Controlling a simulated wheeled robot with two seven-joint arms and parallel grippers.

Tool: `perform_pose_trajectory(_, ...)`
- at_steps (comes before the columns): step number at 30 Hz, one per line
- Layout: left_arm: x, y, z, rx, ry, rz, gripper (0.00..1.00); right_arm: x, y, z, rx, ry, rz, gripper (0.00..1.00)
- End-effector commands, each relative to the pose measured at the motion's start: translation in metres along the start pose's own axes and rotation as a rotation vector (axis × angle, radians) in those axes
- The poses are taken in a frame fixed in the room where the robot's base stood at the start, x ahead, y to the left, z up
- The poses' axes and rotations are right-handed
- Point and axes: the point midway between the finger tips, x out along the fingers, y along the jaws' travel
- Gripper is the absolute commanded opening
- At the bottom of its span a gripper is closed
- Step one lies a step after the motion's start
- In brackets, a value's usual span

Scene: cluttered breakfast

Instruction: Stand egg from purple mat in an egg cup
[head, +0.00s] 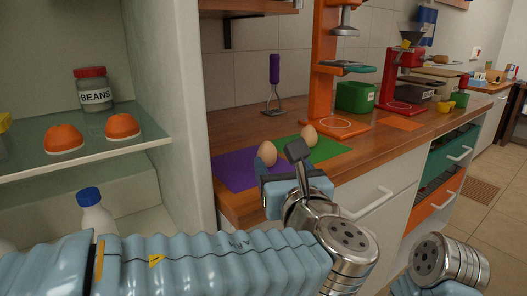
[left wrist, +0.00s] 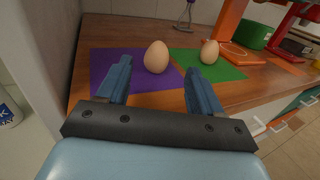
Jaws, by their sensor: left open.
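A tan egg (head: 267,153) stands on the purple mat (head: 232,172) at the counter's near left end. A second tan egg (head: 309,135) stands on the green mat (head: 328,150) beside it. My left gripper (head: 290,180) is open and empty, in front of the purple mat. In the left wrist view, the purple-mat egg (left wrist: 156,57) shows beyond the gap between the fingers (left wrist: 155,75), apart from them; the green-mat egg (left wrist: 209,52) is beyond the right finger. I cannot make out an egg cup. My right gripper is out of view.
A purple-handled masher (head: 274,85) stands behind the mats. An orange stand (head: 322,70), green box (head: 356,96) and red machine (head: 397,75) stand farther along. Left, a glass shelf (head: 95,145) holds two orange rounded objects (head: 122,125) and a beans jar (head: 93,90).

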Motion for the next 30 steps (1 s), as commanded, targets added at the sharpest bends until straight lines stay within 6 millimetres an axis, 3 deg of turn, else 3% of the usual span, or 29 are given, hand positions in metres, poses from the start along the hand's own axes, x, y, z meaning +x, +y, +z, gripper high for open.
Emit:
perform_pose_trajectory(6, 0.047, 0.001, 0.0, -0.001, 0.003, 0.006, 0.66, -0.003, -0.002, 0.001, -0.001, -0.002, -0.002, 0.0)
perform_pose_trajectory(14, 0.072, 0.001, 0.0, -0.004, 0.003, 0.006, 0.66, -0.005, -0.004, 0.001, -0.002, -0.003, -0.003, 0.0)
perform_pose_trajectory(21, 0.111, 0.002, 0.0, -0.004, 0.003, 0.007, 0.66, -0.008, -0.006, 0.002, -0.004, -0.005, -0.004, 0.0)
perform_pose_trajectory(30, 0.121, 0.002, -0.001, -0.005, 0.003, 0.004, 0.66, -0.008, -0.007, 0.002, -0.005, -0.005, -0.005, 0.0)
